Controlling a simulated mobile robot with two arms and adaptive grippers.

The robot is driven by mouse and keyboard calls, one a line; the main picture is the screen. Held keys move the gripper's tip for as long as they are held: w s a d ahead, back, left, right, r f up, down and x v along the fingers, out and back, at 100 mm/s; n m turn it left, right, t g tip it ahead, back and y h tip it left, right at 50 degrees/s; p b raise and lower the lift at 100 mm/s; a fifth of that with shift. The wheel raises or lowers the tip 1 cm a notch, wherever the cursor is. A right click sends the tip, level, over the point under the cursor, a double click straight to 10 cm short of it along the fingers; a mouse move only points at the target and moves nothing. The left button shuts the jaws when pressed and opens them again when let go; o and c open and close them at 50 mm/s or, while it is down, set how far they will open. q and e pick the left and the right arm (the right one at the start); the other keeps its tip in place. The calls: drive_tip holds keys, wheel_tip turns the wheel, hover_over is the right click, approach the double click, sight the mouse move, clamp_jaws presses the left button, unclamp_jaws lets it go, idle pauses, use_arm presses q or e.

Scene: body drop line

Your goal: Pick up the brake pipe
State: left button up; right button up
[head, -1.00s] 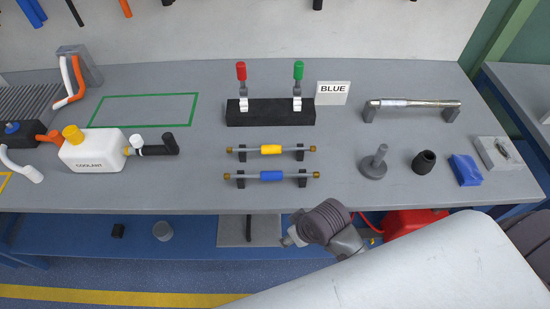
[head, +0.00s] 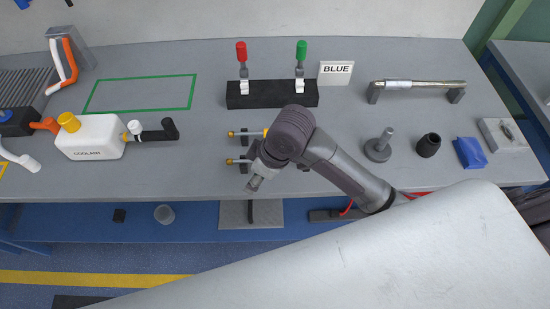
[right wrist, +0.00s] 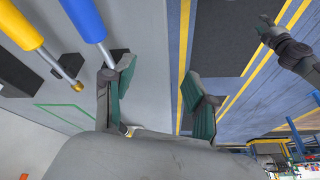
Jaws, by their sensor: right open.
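Two brake pipes lie on black stands on the grey bench. The upper one (head: 246,133) has a yellow sleeve, which shows in the right wrist view (right wrist: 20,25). The lower one (head: 236,162) has a blue sleeve, seen in the right wrist view (right wrist: 84,18). My right arm hides their right parts in the head view. My right gripper (head: 256,182) is over the front of the bench, by the blue pipe. In the right wrist view my right gripper (right wrist: 160,96) is open and empty, with one finger near the blue pipe.
A sign (head: 336,72) reads BLUE beside a black block (head: 272,95) with red and green clamps. A coolant tank (head: 92,138) stands left. A metal bar (head: 415,86), grey post (head: 379,147) and black cup (head: 428,145) stand right. The green-outlined area (head: 140,95) is empty.

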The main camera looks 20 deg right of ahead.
drive_tip(key=w+d+r+n+g+h, duration=0.2)
drive_tip(key=w+d+r+n+h, duration=0.3)
drive_tip(key=r, duration=0.4)
drive_tip(key=shift+m+y, duration=0.3)
drive_tip(key=shift+y, duration=0.3)
drive_tip(key=f, duration=0.2)
drive_tip(key=d+f+p, duration=0.1)
drive_tip(key=f, duration=0.2)
drive_tip(key=w+f, duration=0.1)
drive_tip(key=f, duration=0.1)
drive_tip(key=shift+d+f, duration=0.2)
drive_tip(key=shift+f, duration=0.2)
drive_tip(key=shift+s+f+p, duration=0.1)
drive_tip(key=shift+f+p, duration=0.25)
drive_tip(key=shift+p, duration=0.05)
drive_tip(key=f, duration=0.1)
drive_tip(key=f+p, duration=0.1)
drive_tip(key=f, duration=0.1)
drive_tip(key=shift+d+f, duration=0.2)
drive_tip(key=shift+f, duration=0.55)
use_arm(q)
drive_tip(key=r, duration=0.1)
drive_tip(key=w+r, duration=0.1)
drive_tip(key=r, duration=0.1)
use_arm(e)
clamp_jaws()
